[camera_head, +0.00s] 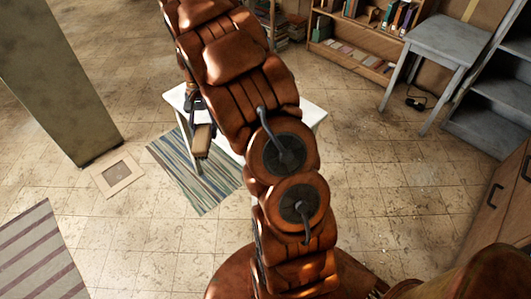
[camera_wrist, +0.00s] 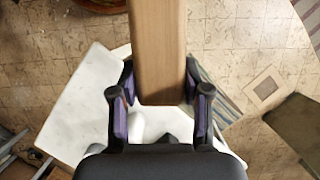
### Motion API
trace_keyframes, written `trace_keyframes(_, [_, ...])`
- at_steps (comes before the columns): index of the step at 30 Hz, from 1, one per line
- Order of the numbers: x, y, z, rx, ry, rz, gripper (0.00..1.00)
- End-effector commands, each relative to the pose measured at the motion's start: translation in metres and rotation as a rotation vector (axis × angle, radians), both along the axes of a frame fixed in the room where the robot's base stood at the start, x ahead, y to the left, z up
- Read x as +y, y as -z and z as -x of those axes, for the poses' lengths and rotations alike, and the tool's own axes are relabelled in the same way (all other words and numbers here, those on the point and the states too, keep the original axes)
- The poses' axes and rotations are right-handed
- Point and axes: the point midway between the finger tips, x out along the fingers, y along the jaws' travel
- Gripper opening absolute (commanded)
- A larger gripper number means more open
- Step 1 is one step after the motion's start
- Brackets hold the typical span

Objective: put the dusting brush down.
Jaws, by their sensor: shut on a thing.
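The dusting brush (camera_wrist: 158,45) shows as a long, light-brown wooden piece between my gripper's fingers (camera_wrist: 160,88) in the wrist view. My gripper is shut on it. In the head view my gripper (camera_head: 195,103) is at the left of my arm, and the brush (camera_head: 202,141) hangs below it. The brush shows in front of the white table's left part. No bristles can be made out. The white table (camera_head: 175,97) is largely hidden behind my arm; its top (camera_wrist: 75,105) also shows below the gripper in the wrist view.
A small white object (camera_wrist: 136,122) shows between the fingers, apparently on the table. A striped rug (camera_head: 205,190) lies by the table. A grey stool (camera_head: 445,42), a bookshelf (camera_head: 350,52) and grey shelving (camera_head: 490,115) stand at right. A pillar (camera_head: 60,80) stands at left.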

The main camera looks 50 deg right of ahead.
Motion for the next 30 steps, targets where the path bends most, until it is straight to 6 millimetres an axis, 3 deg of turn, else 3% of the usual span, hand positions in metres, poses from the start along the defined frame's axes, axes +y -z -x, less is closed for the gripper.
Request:
trace_keyframes(1, [-0.012,0.022,0.012,0.000,0.089,-0.001,0.00])
trace_keyframes(6, [-0.043,0.054,0.045,-0.010,0.384,0.000,0.00])
trace_keyframes(15, [-0.070,0.088,0.085,-0.013,0.725,-0.002,0.00])
trace_keyframes(20, [-0.078,0.091,0.090,-0.011,0.776,-0.003,0.00])
trace_keyframes(30, [-0.137,0.096,0.078,-0.014,0.778,-0.003,0.00])
